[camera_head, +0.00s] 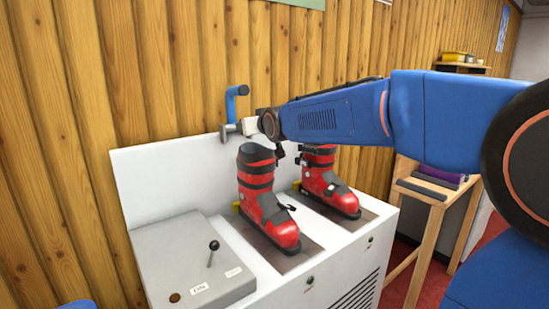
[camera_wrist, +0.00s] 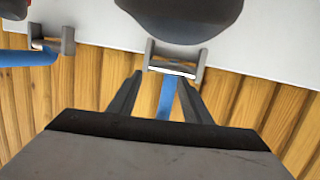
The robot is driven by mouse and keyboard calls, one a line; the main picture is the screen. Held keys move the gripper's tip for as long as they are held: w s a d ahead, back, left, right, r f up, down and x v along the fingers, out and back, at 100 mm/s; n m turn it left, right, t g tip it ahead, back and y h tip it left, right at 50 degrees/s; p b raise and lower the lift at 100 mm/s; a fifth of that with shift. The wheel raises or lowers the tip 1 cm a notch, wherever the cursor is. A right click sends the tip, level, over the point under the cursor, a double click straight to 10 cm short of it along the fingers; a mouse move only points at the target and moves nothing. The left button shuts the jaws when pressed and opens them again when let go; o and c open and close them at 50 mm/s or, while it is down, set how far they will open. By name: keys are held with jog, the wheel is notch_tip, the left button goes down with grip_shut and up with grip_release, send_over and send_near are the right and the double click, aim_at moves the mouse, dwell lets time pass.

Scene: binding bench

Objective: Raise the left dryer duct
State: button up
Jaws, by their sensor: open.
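The left dryer duct (camera_head: 231,108) is a blue tube with a bent top. It stands upright at a grey bracket (camera_head: 228,133) on the top edge of the white back panel. My gripper (camera_head: 252,127) is just right of that bracket, its fingers hard to make out there. In the wrist view, which is upside down, my gripper (camera_wrist: 159,82) is open. Its dark fingers lie either side of the blue duct (camera_wrist: 167,97) by its bracket (camera_wrist: 175,62), with no clear contact. The other duct (camera_wrist: 25,58) lies sideways at the left; my arm hides it in the head view.
The white dryer carries two red ski boots, the left one (camera_head: 265,200) and the right one (camera_head: 324,182), partly behind my arm. A grey control box (camera_head: 190,262) with a black lever (camera_head: 212,250) is at left. A wooden stand (camera_head: 436,215) is at right. The plank wall is close behind.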

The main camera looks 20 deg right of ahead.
jog(key=s+f, duration=0.2)
jog(key=s, duration=0.8)
jog(key=s+d+f+t, duration=0.1)
jog(key=s+f, duration=0.1)
jog(key=s, duration=0.8)
jog(key=shift+m, duration=0.3)
jog(key=shift+d+f, duration=0.1)
jog(key=s+d+f+g, duration=0.2)
jog(key=s+f+g, duration=0.4)
jog(key=s+f, duration=0.6)
jog(key=s+d+f+m+g+h, duration=0.1)
jog(key=s+f+g, duration=0.4)
jog(key=s+f, duration=0.7)
jog(key=s+d, duration=0.1)
jog(key=s, duration=0.3)
jog(key=shift+d+f+g+h, duration=0.2)
jog(key=shift+d+g+h, duration=0.1)
jog(key=shift+d+g, duration=0.1)
